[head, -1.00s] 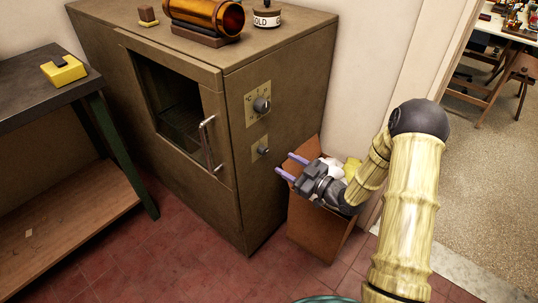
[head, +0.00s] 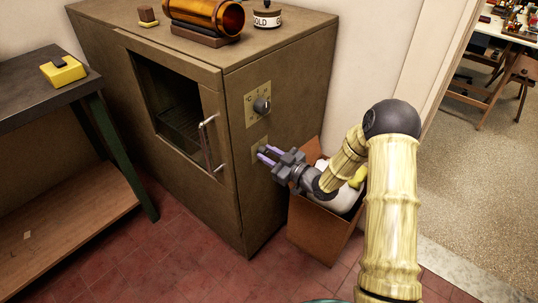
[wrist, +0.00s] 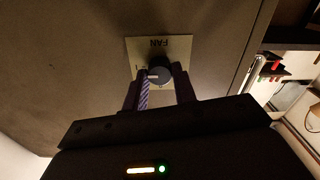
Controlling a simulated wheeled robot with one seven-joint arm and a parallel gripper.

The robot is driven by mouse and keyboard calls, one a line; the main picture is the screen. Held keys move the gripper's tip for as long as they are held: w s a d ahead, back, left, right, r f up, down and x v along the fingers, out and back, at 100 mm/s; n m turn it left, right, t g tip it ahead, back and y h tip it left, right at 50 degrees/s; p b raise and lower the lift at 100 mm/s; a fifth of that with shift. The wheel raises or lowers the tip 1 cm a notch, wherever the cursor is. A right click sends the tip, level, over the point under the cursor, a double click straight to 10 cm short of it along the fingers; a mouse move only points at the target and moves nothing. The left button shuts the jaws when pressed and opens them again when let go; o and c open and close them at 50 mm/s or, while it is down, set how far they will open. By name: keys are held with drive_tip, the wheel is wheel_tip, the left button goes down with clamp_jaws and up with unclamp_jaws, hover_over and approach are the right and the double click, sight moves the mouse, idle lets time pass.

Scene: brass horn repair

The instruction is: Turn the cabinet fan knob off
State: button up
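The brown cabinet (head: 285,100) has a FAN plate (head: 257,144) low on its right-hand face. In the wrist view the plate (wrist: 136,50) appears upside down, with a round black fan knob (wrist: 160,73) on it. My gripper (head: 264,154) points at the plate, its purple fingers apart. In the wrist view its fingers (wrist: 160,84) lie on either side of the knob, tips close to it. I cannot tell if they touch it. In the head view the gripper hides most of the knob. A larger temperature knob (head: 262,104) sits on a plate above.
The cabinet's door handle (head: 209,143) sticks out to the left. A cardboard box (head: 318,232) with crumpled items stands on the floor below my arm. A workbench (head: 40,95) is at left.

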drive_tip(key=shift+c, duration=1.2)
drive_tip(key=shift+f+n+b, duration=0.1)
drive_tip(key=shift+n+b, duration=0.3)
drive_tip(key=n+b, duration=0.3)
drive_tip(key=shift+f, duration=0.2)
drive_tip(key=n+b, duration=1.4)
drive_tip(key=b, duration=0.4)
drive_tip(key=shift+s, duration=0.1)
drive_tip(key=shift+r, duration=0.1)
